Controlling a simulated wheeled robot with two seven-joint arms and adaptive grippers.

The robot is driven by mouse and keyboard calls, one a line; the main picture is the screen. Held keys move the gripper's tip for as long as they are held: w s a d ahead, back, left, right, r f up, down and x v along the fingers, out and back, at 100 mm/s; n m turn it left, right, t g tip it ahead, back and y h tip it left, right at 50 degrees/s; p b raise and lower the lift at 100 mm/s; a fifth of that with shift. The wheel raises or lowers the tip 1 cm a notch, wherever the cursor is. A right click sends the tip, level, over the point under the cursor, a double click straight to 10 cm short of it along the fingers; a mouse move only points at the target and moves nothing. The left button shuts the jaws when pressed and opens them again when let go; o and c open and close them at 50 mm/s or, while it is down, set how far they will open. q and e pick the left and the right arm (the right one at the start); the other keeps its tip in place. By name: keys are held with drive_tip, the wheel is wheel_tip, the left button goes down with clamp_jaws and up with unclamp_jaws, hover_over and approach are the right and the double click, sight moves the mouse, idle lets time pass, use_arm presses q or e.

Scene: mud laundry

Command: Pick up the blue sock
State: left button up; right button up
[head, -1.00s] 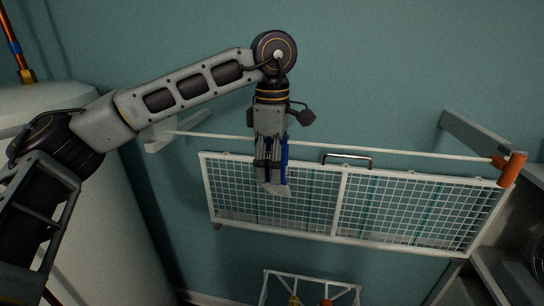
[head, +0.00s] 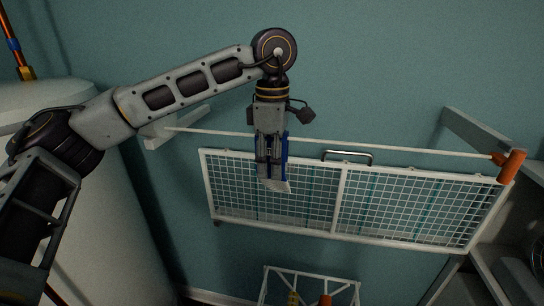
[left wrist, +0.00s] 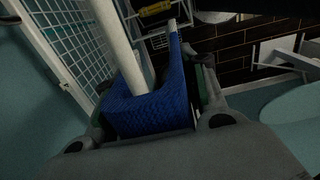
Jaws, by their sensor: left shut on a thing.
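The blue sock (left wrist: 152,110) is between the fingers of my left gripper (left wrist: 160,130) in the left wrist view. It lies close around a white rod (left wrist: 120,60), and I cannot tell whether it hangs over the rod. In the head view a thin strip of the sock (head: 284,158) shows at the right side of my left gripper (head: 270,178), with a pale end below. The gripper is shut on the sock and points down, in front of the rod (head: 400,151). My right gripper is not in view.
A white wire-mesh rack (head: 338,232) hangs on the teal wall behind and below the gripper. An orange cap (head: 512,167) ends the rod at right. A white frame stand (head: 312,272) is below. A pale rounded tank (head: 110,220) is at left.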

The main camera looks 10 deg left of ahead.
use_arm(q)
drive_tip(key=shift+r, duration=0.15)
wheel_tip(320, 180, up, 15)
drive_tip(key=shift+r+p, duration=0.1)
drive_tip(key=shift+p, duration=0.3)
drive_tip(key=shift+r+p, duration=0.3)
drive_tip(key=shift+r, duration=0.95)
drive_tip(key=shift+f, duration=0.1)
